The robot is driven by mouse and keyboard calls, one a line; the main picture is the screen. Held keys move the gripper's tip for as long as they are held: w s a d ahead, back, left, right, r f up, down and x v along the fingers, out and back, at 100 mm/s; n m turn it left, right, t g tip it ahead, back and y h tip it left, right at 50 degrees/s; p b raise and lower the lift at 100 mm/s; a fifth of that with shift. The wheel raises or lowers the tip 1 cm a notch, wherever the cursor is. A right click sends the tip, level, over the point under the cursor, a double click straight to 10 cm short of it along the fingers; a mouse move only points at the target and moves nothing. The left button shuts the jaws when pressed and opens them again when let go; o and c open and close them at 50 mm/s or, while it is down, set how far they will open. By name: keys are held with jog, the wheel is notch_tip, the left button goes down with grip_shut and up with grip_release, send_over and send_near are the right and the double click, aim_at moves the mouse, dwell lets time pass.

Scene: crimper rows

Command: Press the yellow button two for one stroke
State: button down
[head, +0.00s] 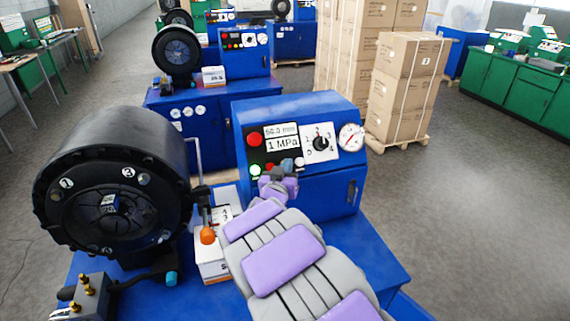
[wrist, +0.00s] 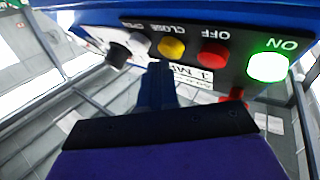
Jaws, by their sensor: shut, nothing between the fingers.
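The yellow button (wrist: 171,47) shows in the wrist view, labelled CLOSE, on a black strip of the blue control box (head: 345,190). In the head view I cannot make it out behind my gripper. My gripper (head: 278,183) is shut and empty, close in front of the button row. In the wrist view my dark gripper's tip (wrist: 157,72) lies just below and left of the yellow button. I see no clear contact, and the yellow cap is not covered.
A lit green ON button (wrist: 268,67), a red OFF button (wrist: 212,54) and a white button (wrist: 139,43) share the strip. The black crimper head (head: 110,185) stands left.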

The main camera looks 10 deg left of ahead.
jog(key=shift+w+a+f+p, duration=0.2)
jog(key=shift+w+f+p, duration=0.05)
jog(key=shift+w+p, duration=0.05)
dwell(0.9)
jog(key=shift+s+d+r, duration=0.35)
jog(key=shift+s+r, duration=0.15)
jog(key=shift+s, duration=0.1)
jog(key=s+d+r, duration=0.1)
jog(key=s+d+r+p, duration=0.1)
jog(key=s, duration=0.1)
jog(key=shift+s+d+r, duration=0.1)
jog(key=shift+s+r, duration=0.2)
jog(key=shift+r, duration=0.05)
dwell(0.4)
dwell(0.6)
